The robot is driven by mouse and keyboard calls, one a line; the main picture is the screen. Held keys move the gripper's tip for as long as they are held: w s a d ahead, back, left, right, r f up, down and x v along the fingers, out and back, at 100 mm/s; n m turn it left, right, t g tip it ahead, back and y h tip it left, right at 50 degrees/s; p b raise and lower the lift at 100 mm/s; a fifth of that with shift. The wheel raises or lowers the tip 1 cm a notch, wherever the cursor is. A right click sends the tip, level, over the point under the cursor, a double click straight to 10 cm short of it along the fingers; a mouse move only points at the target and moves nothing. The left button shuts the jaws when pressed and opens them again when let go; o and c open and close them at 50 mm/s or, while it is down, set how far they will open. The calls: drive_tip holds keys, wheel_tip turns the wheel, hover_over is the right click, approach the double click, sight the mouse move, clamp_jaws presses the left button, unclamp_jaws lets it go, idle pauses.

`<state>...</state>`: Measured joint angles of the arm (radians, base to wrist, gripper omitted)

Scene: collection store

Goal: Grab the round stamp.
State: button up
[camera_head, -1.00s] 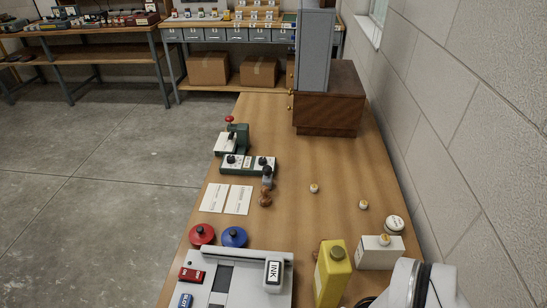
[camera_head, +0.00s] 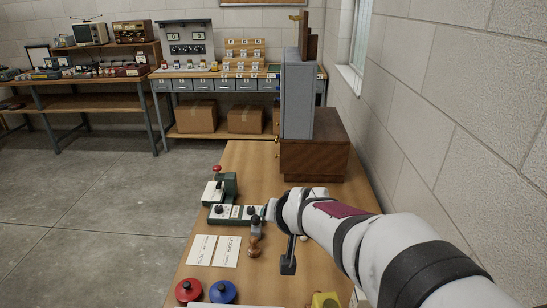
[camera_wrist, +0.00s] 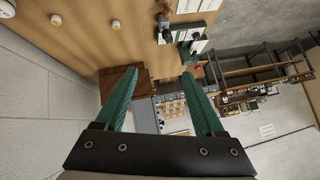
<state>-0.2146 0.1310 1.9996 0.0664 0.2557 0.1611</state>
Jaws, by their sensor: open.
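Two hand stamps stand close together on the table, right of the paper cards. One is brown wood with a rounded knob handle (camera_head: 254,247); the other is dark grey (camera_head: 257,227). I cannot make out the shape of either base. In the wrist view the brown stamp (camera_wrist: 187,6) is cut by the top edge and the dark stamp (camera_wrist: 164,28) shows near the top. My gripper (camera_wrist: 160,73) has two green fingers spread wide with nothing between them. It points toward the far cabinet, above the table, apart from the stamps. My wrist hides it in the head view.
Paper cards (camera_head: 213,250), a red pad tin (camera_head: 188,290) and a blue pad tin (camera_head: 223,292) lie at the front left. A green-and-white device (camera_head: 235,214) stands behind the stamps. A brown cabinet (camera_head: 314,158) stands at the far end, by the right wall.

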sight(254, 242)
drive_tip(key=w+a+f+n+t+y, duration=0.1)
drive_tip(key=w+a+t, duration=0.4)
drive_tip(key=w+a, duration=0.45)
drive_tip(key=d+f, duration=0.1)
drive_tip(key=f, duration=1.3)
drive_tip(key=w+d+f, duration=0.1)
drive_tip(key=f, duration=0.6)
drive_tip(key=shift+w+d+f, duration=0.1)
drive_tip(key=shift+d, duration=0.2)
drive_tip(key=x, duration=0.4)
drive_tip(key=shift+f, duration=0.15)
drive_tip(key=shift+w+a+f, duration=0.1)
drive_tip(key=shift+w+f, duration=0.05)
drive_tip(key=shift+w, duration=0.25)
clamp_jaws()
